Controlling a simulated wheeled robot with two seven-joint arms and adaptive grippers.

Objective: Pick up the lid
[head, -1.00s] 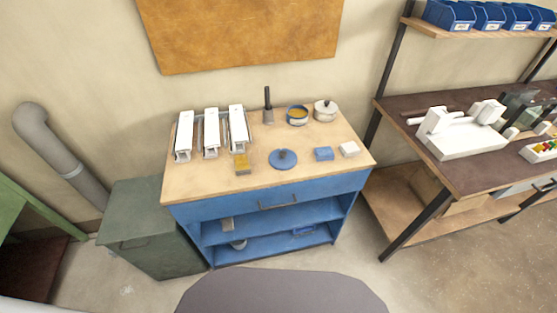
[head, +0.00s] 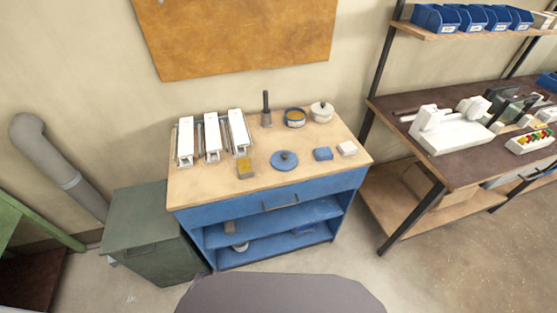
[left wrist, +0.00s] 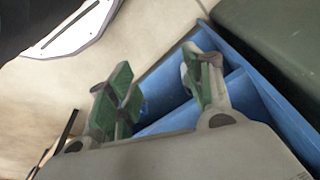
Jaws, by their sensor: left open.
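A round blue lid (head: 284,161) with a dark knob lies flat near the front of the wooden bench top. An open round container (head: 295,118) with a blue band and yellowish contents stands behind it. A white pot (head: 322,112) with its own lid and dark knob stands at the back right. My left gripper (left wrist: 162,92) shows in the left wrist view, its green-padded fingers apart with nothing between them, with part of the blue cabinet beyond. It is not in the head view. My right gripper is in neither view.
Several white clamps (head: 212,140) stand at the bench's left. A yellow-topped block (head: 244,168) lies left of the lid; a blue block (head: 323,154) and a white block (head: 347,149) lie right. A green cabinet (head: 145,225) stands left, a dark workbench (head: 470,165) right.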

